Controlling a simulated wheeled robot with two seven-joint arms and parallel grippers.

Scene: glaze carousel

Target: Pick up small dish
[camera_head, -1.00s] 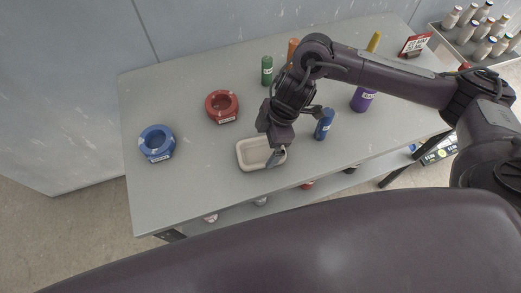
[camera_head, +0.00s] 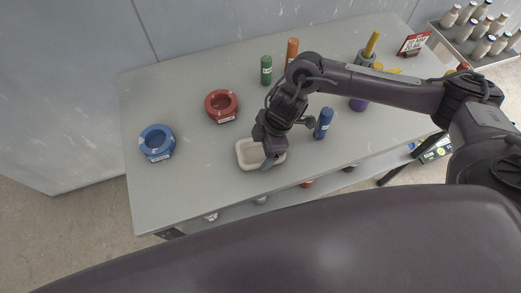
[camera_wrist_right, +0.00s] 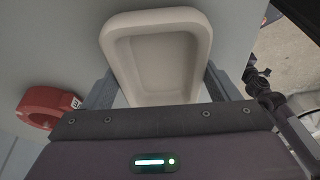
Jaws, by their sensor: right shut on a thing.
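The small dish (camera_head: 247,153) is a cream, shallow, rounded rectangular dish at the front middle of the grey table. My right gripper (camera_head: 268,160) reaches down over the dish's right part and hides some of it. In the right wrist view the dish (camera_wrist_right: 155,60) sits between the two grey fingers of my right gripper (camera_wrist_right: 160,92), one at each side wall. The gripper is shut on the dish. I cannot tell any gap between dish and table. My left gripper is not in view.
A red ring-shaped holder (camera_head: 221,105) and a blue one (camera_head: 157,142) stand to the left. Green (camera_head: 266,70), orange (camera_head: 291,50) and blue (camera_head: 323,123) bottles stand behind and to the right. The table (camera_head: 190,190) is bare at the front left.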

